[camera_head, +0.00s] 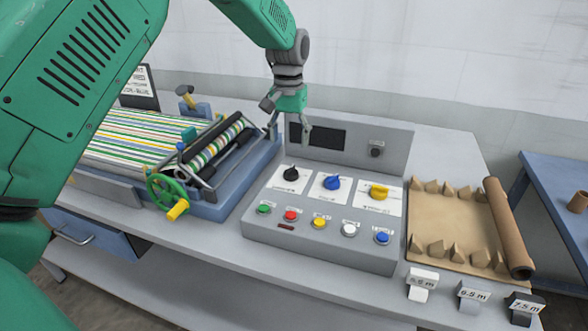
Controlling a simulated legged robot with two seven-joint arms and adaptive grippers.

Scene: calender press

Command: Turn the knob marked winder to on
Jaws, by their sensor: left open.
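The grey control console (262,228) stands in the middle of the table. Its sloped face carries a black knob (291,174), a blue knob (332,182) and a yellow knob (379,192), each on a white label plate. A small dark knob (376,150) sits on the upright back panel (395,138) under a small label. The lettering is too small to tell which knob is marked winder. My left gripper (290,132) is open and empty, pointing down in front of the panel's dark display, behind and above the black knob. My right gripper is out of view.
Several coloured push buttons (320,223) line the console's front. Left stands the press with rollers (215,148), striped sheet and green handwheel (170,193). Right lies a brown sheet (455,222) with a roll (508,228) and small length-marked blocks (473,296). My left arm fills the upper left.

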